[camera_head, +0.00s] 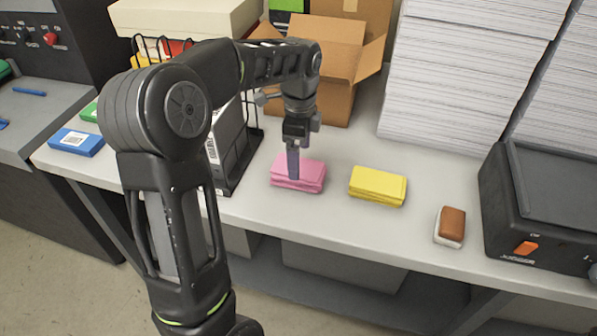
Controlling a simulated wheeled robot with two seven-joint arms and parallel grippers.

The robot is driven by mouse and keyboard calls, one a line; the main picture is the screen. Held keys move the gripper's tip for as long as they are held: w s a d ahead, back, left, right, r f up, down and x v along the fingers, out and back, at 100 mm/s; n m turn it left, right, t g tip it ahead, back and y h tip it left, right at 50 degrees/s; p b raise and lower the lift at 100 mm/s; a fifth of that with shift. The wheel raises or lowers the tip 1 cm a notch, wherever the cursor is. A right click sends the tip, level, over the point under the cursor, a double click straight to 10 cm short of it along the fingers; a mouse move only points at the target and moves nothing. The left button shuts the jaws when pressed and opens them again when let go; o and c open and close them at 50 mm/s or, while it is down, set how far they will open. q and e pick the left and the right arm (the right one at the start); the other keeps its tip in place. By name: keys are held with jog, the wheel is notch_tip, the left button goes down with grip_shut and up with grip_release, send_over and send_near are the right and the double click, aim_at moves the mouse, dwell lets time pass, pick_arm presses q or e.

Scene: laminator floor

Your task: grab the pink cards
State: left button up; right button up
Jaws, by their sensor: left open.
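The pink cards (312,177) lie in a small flat stack on the grey table, left of the yellow cards. My left gripper (293,176) points straight down over the pink cards, its fingers in front of the middle of the stack. It is open. The fingers hide part of the stack, and I cannot tell whether they touch it. My right gripper is not in view.
A yellow card stack (377,186) lies right of the pink one. Further right are a brown and white block (450,226) and a black machine (540,205).

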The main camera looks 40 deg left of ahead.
aim_at(312, 173)
pick_arm(q)
jog(key=shift+f, duration=0.2)
notch_tip(312, 173, down, 5)
jog(key=shift+a+f+p, duration=0.1)
jog(key=shift+p, duration=0.55)
jog(key=shift+s, duration=0.1)
jog(key=shift+c, duration=0.4)
jog(key=c, duration=1.7)
